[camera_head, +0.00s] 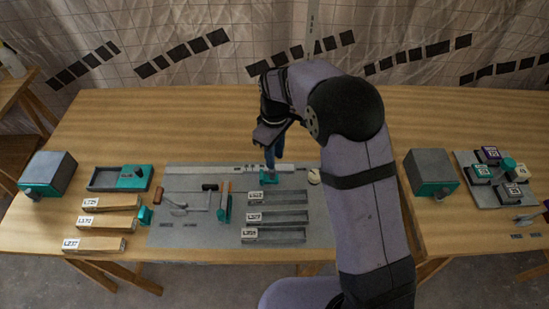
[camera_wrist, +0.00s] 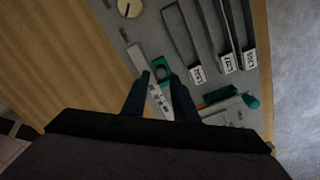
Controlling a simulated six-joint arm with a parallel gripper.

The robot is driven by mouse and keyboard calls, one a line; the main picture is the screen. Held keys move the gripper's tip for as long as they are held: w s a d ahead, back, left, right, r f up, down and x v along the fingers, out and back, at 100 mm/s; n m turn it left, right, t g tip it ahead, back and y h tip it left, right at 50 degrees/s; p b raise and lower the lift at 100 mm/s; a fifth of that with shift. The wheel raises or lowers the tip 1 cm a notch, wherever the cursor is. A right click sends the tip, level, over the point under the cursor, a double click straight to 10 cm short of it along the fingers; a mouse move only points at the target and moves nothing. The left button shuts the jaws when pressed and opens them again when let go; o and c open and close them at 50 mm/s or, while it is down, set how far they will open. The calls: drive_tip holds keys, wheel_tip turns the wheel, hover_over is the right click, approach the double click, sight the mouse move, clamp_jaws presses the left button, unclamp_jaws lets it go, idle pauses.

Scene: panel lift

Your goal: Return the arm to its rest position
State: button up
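My gripper (camera_head: 271,158) is over the far part of the grey panel (camera_head: 205,238), above a small teal part (camera_head: 269,178). In the wrist view my gripper (camera_wrist: 158,76) has its two dark blue fingers apart. I see no object held between them; a labelled pale strip (camera_wrist: 158,98) and the panel show through the gap. The teal part also shows in the wrist view (camera_wrist: 161,68), just beyond the fingertips. My arm reaches forward from the front right and hides some of the panel's right side and the table behind it.
Three labelled slots (camera_head: 276,218) and several tools lie on the panel. Labelled wooden blocks (camera_head: 110,202), a teal-grey tray (camera_head: 120,178) and a grey box (camera_head: 47,175) are at left. Another box (camera_head: 431,174) and a plate with several blocks (camera_head: 491,199) are at right. The table's back (camera_head: 180,115) is clear.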

idle(0.4)
